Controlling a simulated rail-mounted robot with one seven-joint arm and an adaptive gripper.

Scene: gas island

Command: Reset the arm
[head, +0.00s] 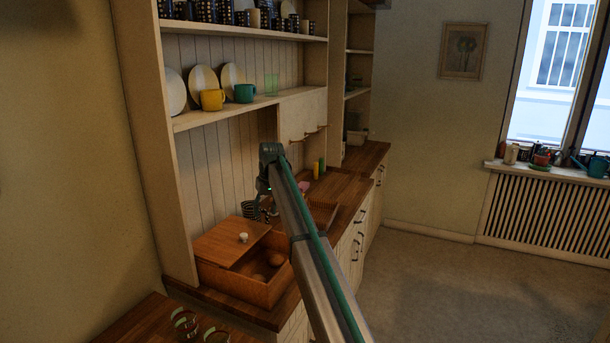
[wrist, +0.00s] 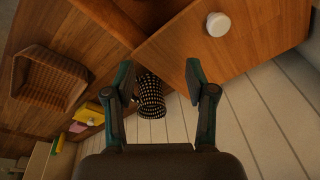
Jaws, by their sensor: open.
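My gripper (wrist: 159,85) shows in the wrist view with its two fingers spread apart and nothing between them. In the head view my arm reaches over the counter, and its wrist end hides most of the gripper. A dark dotted cup (wrist: 150,98) lies beyond the fingers in the wrist view. A wooden box (head: 245,285) stands on the counter to the left of my arm, with its lid (head: 228,243) lying partly across the top. The lid's white knob (head: 243,238) also shows in the wrist view (wrist: 218,24).
A slatted wooden tray (wrist: 45,80) lies on the counter. Shelves above hold plates, a yellow cup (head: 212,100), a teal cup (head: 244,93) and a green glass (head: 271,85). Glasses (head: 185,323) stand at the lower left. The floor (head: 430,280) to the right is clear.

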